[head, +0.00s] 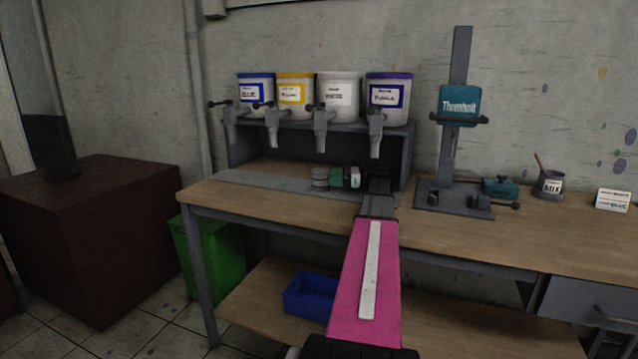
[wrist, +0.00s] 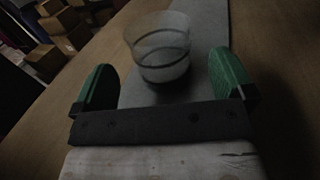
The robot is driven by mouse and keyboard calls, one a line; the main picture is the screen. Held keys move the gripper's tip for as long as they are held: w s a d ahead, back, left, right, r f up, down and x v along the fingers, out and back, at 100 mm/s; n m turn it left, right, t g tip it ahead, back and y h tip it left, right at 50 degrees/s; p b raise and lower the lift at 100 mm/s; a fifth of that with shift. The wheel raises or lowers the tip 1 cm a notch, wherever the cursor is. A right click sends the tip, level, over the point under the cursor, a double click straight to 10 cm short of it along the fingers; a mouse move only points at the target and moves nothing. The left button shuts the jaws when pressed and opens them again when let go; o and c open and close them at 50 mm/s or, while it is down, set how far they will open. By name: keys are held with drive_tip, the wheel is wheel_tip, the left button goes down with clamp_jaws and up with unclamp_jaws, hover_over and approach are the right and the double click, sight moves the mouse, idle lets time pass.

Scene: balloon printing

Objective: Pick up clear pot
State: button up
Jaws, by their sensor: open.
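The clear pot (head: 320,178) is a small see-through cup standing on the grey strip of the workbench, below the paint dispensers. In the wrist view the pot (wrist: 158,50) is upright, ahead of my gripper (wrist: 162,68) and roughly centred between its two green fingers. My gripper (head: 345,177) is open and low over the bench, just right of the pot in the head view. The fingers are apart on either side, with a visible gap to the pot. The wrist view is dark, and I cannot tell exactly how far the fingertips reach along the pot.
Blue, yellow, white and purple paint tubs (head: 292,92) sit on a dispenser rack (head: 240,145) with taps above the bench. A press stand (head: 455,200) and a mix cup (head: 548,183) stand to the right. The bench (head: 225,192) left of the pot is clear.

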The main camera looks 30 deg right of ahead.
sight(320, 180)
drive_tip(key=x, duration=0.5)
drive_tip(key=shift+w+a+r, duration=0.1)
drive_tip(key=shift+a+r, duration=0.2)
drive_tip(key=shift+r, duration=0.1)
drive_tip(key=shift+c, duration=0.3)
drive_tip(key=c, duration=1)
drive_tip(key=shift+r, duration=0.25)
